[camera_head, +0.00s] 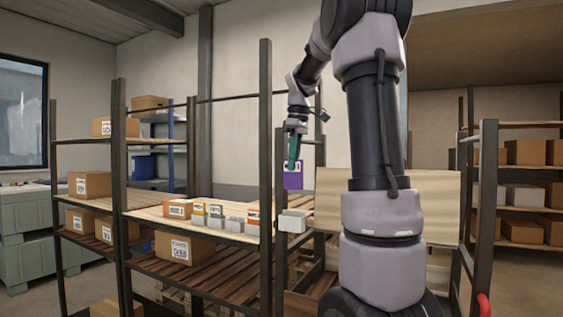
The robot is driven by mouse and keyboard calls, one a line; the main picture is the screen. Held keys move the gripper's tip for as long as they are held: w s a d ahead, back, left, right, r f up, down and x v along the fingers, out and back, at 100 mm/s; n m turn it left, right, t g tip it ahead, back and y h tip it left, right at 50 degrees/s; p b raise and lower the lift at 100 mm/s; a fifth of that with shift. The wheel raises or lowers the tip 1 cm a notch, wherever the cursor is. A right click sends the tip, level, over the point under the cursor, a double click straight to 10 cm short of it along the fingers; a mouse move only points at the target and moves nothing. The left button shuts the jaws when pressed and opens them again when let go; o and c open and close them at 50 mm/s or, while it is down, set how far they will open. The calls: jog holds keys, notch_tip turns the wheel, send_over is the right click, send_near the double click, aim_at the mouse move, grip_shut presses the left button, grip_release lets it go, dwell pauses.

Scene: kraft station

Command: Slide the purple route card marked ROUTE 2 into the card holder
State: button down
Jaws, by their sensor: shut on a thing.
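A purple card (292,178) hangs below my gripper (294,161), which is shut on its top edge. The marking on the card is too small to read. The card is upright, in the air above the right end of a wooden shelf, partly hidden by a dark post. A light grey block (292,221) sits beneath it at the shelf's right end. It may be the card holder, but I cannot tell for sure. The card and this block look apart.
Several small boxes (214,215) with coloured labels stand in a row on the shelf (150,212). A dark upright post (266,150) stands just left of my gripper. A larger carton (184,248) is on the lower shelf. More racks with cartons (525,152) stand at the right.

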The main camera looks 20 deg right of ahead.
aim_at(292, 180)
jog(key=shift+w+a+f, duration=0.1)
jog(key=shift+w+f, duration=0.05)
jog(key=shift+w, duration=0.1)
jog(key=shift+f, duration=2.7)
jog(key=shift+f, duration=2.5)
jog(key=c, duration=0.7)
grip_release()
jog(key=shift+c, duration=0.2)
jog(key=shift+r, duration=0.1)
